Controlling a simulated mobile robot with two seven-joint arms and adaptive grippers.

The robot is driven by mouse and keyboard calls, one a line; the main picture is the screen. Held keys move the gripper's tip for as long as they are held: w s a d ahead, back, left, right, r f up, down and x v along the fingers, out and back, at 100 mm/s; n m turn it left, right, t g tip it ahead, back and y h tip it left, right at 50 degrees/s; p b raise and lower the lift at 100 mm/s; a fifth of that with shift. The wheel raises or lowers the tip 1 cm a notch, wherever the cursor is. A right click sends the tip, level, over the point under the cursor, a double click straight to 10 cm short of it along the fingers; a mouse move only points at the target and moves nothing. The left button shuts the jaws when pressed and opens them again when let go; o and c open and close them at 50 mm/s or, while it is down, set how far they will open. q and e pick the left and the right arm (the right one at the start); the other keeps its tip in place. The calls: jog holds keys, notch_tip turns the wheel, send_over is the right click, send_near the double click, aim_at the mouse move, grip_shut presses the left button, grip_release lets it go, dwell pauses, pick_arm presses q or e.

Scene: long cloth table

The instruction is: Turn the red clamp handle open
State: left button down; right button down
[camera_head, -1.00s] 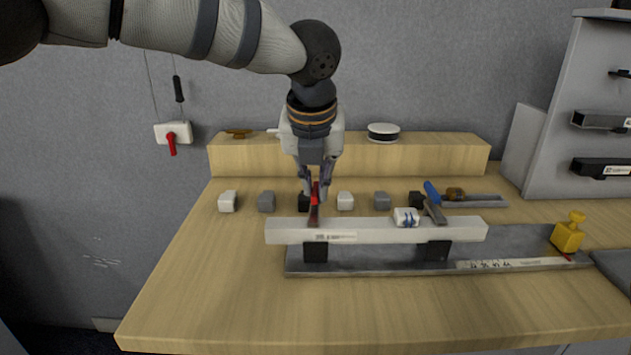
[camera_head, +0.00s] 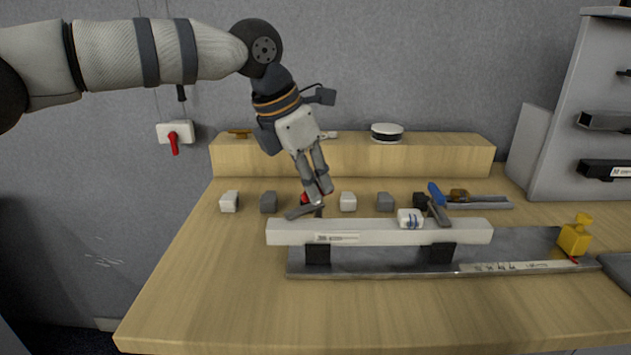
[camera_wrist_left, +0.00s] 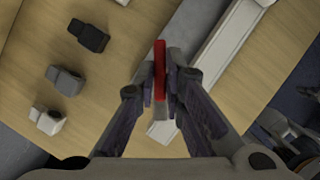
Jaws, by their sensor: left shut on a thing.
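The red clamp handle (camera_wrist_left: 160,72) shows as a narrow red bar between my left fingers in the left wrist view. In the head view a bit of the red handle (camera_head: 305,198) shows beside the fingertips. My left gripper (camera_head: 318,188) is shut on it; its two fingers also show in the left wrist view (camera_wrist_left: 161,92). The clamp's grey bar (camera_head: 304,211) lies slanted at the left end of the long white rail (camera_head: 380,232). A second clamp with a blue handle (camera_head: 436,193) stands farther right on the rail. My right gripper is in neither view.
Several small grey, white and black blocks stand in a row behind the rail, such as a white one (camera_head: 229,201). A yellow object (camera_head: 574,236) stands at the right. A wooden ledge (camera_head: 360,156) runs along the back. The table front (camera_head: 300,310) is clear.

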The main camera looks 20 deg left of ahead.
pick_arm(q)
jog(key=m, duration=0.1)
jog(key=m+g, duration=0.1)
jog(key=m+b, duration=0.1)
jog(key=m, duration=0.1)
jog(key=shift+w+a+f+g+h, duration=0.1)
jog(key=shift+w+f+g+h, duration=0.1)
jog(key=shift+f+g+h, duration=0.15)
jog(key=shift+r+m+g+h+b, duration=0.25)
jog(key=shift+m+g+b, duration=0.1)
jog(key=shift+m, duration=1.05)
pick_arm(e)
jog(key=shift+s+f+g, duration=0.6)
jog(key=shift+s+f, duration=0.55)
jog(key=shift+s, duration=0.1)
pick_arm(q)
jog(key=c, duration=1.7)
grip_release()
jog(key=shift+a, duration=0.1)
jog(key=shift+r, duration=0.1)
jog(key=v, duration=1.2)
